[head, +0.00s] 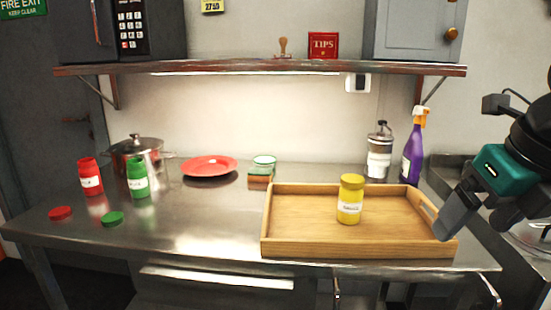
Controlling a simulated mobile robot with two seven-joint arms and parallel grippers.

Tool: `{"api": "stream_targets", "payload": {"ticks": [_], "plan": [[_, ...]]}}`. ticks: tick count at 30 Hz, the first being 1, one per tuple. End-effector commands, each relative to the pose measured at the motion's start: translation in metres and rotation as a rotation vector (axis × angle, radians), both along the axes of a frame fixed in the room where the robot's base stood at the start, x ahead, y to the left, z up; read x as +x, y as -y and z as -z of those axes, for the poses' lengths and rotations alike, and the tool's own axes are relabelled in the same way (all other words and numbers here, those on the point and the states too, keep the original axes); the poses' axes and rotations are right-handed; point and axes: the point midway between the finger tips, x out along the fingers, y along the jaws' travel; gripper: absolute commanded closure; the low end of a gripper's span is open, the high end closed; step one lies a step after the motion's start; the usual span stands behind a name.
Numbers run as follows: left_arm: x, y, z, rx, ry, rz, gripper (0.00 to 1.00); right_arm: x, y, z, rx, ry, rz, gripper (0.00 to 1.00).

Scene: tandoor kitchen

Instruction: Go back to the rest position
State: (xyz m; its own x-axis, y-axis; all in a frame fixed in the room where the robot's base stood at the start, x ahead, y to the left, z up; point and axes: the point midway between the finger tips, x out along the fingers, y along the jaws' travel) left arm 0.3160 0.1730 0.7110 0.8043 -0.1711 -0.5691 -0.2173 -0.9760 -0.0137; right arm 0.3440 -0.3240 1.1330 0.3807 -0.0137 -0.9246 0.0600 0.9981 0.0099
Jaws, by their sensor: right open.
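My right gripper (484,216) is at the right edge of the head view, raised beside the right end of the wooden tray (300,247). It is open, with nothing visible between its fingers. Part of the right arm is cut off by the picture's edge. My left gripper is not in view. A yellow jar (350,200) with a yellow lid and white label stands upright in the tray, apart from my right gripper.
A red jar (90,177) and a green jar (138,178) stand at left, with a red lid (60,213) and green lid (112,219) before them. A pot (138,150), red plate (209,167), metal dispenser (379,155) and purple spray bottle (412,150) are behind. The front-middle steel counter (190,235) is clear.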

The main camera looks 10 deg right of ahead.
Motion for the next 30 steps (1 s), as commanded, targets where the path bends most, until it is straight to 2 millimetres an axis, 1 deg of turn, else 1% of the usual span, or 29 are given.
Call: {"api": "stream_targets", "payload": {"ticks": [1, 2, 3, 5, 6, 8, 9, 11, 12, 14, 15, 16, 17, 18, 20, 21, 23, 24, 26, 27, 29, 30], "plan": [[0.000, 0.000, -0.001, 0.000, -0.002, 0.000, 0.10, 0.004, -0.024, 0.015, 0.086, -0.045, -0.089, 0.11], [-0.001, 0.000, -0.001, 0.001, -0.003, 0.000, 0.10, 0.005, -0.036, 0.021, 0.138, -0.064, -0.134, 0.11], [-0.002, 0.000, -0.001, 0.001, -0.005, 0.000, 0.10, 0.006, -0.053, 0.028, 0.207, -0.087, -0.192, 0.11], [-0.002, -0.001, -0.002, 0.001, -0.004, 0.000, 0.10, 0.006, -0.079, 0.037, 0.323, -0.121, -0.272, 0.11], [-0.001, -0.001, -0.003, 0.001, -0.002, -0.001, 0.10, 0.004, -0.097, 0.042, 0.408, -0.144, -0.321, 0.11], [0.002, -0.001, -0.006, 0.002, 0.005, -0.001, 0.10, 0.001, -0.124, 0.047, 0.549, -0.175, -0.389, 0.11], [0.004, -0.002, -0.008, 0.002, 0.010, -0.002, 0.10, -0.001, -0.141, 0.048, 0.656, -0.195, -0.427, 0.11], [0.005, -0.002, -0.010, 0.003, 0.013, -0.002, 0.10, -0.005, -0.168, 0.047, 0.836, -0.223, -0.472, 0.11], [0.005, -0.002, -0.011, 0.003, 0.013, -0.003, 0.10, -0.006, -0.184, 0.044, 0.971, -0.236, -0.487, 0.11], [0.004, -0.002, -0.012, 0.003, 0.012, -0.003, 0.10, -0.005, -0.205, 0.037, 1.188, -0.249, -0.482, 0.11], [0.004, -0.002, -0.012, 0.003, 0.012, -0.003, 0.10, -0.002, -0.215, 0.032, 1.336, -0.251, -0.457, 0.11], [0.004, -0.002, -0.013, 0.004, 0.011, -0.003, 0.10, 0.003, -0.221, 0.028, 1.445, -0.249, -0.426, 0.11], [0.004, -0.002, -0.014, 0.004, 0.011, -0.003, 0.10, 0.008, -0.224, 0.025, 1.554, -0.244, -0.385, 0.11], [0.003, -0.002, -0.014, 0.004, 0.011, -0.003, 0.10, 0.017, -0.226, 0.023, 1.690, -0.235, -0.313, 0.11], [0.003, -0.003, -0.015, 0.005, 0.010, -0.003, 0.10, 0.034, -0.224, 0.024, 1.882, -0.211, -0.170, 0.11], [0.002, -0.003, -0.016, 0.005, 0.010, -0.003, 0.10, 0.047, -0.218, 0.031, 1.996, -0.192, -0.051, 0.11], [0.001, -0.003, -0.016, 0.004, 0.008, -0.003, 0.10, 0.066, -0.207, 0.048, 2.142, -0.160, 0.159, 0.11], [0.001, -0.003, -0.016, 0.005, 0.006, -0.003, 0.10, 0.077, -0.198, 0.066, 2.219, -0.136, 0.320, 0.11], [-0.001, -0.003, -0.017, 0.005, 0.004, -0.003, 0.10, 0.090, -0.183, 0.102, 2.299, -0.101, 0.584, 0.11], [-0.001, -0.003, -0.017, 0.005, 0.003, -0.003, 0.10, 0.095, -0.173, 0.131, 2.326, -0.083, 0.774, 0.11], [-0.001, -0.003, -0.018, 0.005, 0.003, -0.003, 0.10, 0.094, -0.160, 0.176, 2.329, -0.062, 1.042, 0.11], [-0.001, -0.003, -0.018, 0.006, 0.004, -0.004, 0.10, 0.090, -0.154, 0.205, 2.311, -0.053, 1.208, 0.11]]}}
